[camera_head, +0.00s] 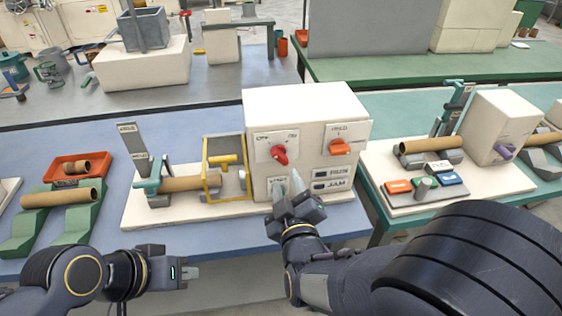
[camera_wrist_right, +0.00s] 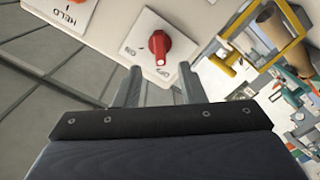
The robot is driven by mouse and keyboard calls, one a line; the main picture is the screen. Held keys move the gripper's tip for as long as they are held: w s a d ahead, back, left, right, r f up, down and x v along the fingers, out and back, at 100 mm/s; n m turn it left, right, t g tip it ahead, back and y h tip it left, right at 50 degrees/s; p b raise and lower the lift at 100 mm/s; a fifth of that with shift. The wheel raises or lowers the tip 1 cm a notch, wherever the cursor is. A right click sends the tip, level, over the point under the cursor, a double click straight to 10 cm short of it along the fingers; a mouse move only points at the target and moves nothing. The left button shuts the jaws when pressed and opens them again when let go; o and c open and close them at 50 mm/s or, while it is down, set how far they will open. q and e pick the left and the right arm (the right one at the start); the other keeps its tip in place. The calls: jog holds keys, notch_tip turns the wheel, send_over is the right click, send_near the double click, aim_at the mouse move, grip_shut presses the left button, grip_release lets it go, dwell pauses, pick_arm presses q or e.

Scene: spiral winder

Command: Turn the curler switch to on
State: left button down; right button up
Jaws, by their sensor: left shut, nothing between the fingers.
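The curler switch is a red knob (camera_head: 280,155) on a white plate marked with an off and an on label. It sits at the upper left of the cream machine box (camera_head: 306,103). In the right wrist view the red knob (camera_wrist_right: 160,45) shows just beyond the fingertips, in line with the gap between them. My right gripper (camera_head: 287,184) is open and empty, in front of the box and below the knob; it also shows in the right wrist view (camera_wrist_right: 159,72). My left gripper (camera_head: 190,273) is shut and empty, low at the left, away from the box.
Another red knob (camera_head: 340,147) on a plate marked HELD is to the right. PAUSE and JAM labels sit below it. A yellow frame (camera_head: 205,171) and a cardboard tube (camera_head: 193,183) stand left of the box. A red bin (camera_head: 67,172) lies further left.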

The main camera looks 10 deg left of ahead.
aim_at(281, 161)
jog(key=p+x, duration=0.1)
jog(key=x, duration=0.6)
jog(key=shift+w+a, duration=0.1)
jog(key=shift+w, duration=0.2)
grip_shut()
